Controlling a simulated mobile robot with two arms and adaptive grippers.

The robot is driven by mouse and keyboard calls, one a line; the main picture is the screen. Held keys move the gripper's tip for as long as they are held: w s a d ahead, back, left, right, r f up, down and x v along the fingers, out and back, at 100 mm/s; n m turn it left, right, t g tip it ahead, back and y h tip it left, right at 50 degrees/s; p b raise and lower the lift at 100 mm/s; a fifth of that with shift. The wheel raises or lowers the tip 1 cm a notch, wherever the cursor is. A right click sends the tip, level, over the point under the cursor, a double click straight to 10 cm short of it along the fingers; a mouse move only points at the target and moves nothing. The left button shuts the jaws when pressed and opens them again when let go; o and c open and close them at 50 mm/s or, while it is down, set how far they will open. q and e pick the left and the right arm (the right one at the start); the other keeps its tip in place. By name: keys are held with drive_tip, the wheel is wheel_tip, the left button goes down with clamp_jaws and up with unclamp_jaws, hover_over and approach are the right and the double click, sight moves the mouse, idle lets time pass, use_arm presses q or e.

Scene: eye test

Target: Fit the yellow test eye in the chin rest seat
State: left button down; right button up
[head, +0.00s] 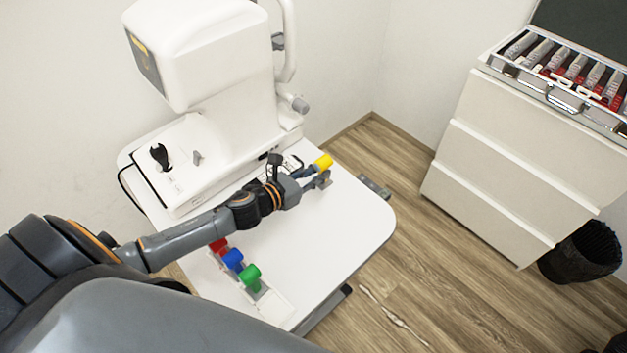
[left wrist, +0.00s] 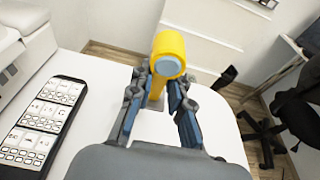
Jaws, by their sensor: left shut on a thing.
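The yellow test eye (head: 323,161) is a short yellow cylinder held above the white table by my left gripper (head: 318,178). In the left wrist view, the yellow test eye (left wrist: 167,55) stands between the fingertips of the left gripper (left wrist: 163,85), its round blue-grey end facing the camera. The gripper is shut on it. The white eye-testing machine (head: 205,55) stands behind, with a white curved frame (head: 288,40) and grey knobs at its right side. I cannot make out the chin rest seat clearly. My right gripper is not in view.
A white rack (head: 272,308) on the table (head: 345,225) holds red (head: 217,245), blue (head: 233,259) and green (head: 250,272) test eyes. A keypad (left wrist: 42,122) lies left of the gripper. A drawer cabinet (head: 520,165) bears an open lens case (head: 560,95).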

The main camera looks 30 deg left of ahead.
use_arm(q)
drive_tip(key=shift+w+a+f, duration=0.3)
drive_tip(key=shift+f, duration=0.2)
drive_tip(key=shift+w+a+f, duration=0.3)
drive_tip(key=shift+f, duration=0.15)
wheel_tip(320, 180, down, 3)
drive_tip(key=shift+a+f, duration=0.1)
drive_tip(key=shift+f, duration=0.05)
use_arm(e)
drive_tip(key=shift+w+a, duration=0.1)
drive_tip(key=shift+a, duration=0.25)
use_arm(q)
drive_tip(key=shift+f, duration=0.2)
drive_tip(key=c, duration=1.3)
unclamp_jaws()
drive_tip(key=shift+o, duration=0.2)
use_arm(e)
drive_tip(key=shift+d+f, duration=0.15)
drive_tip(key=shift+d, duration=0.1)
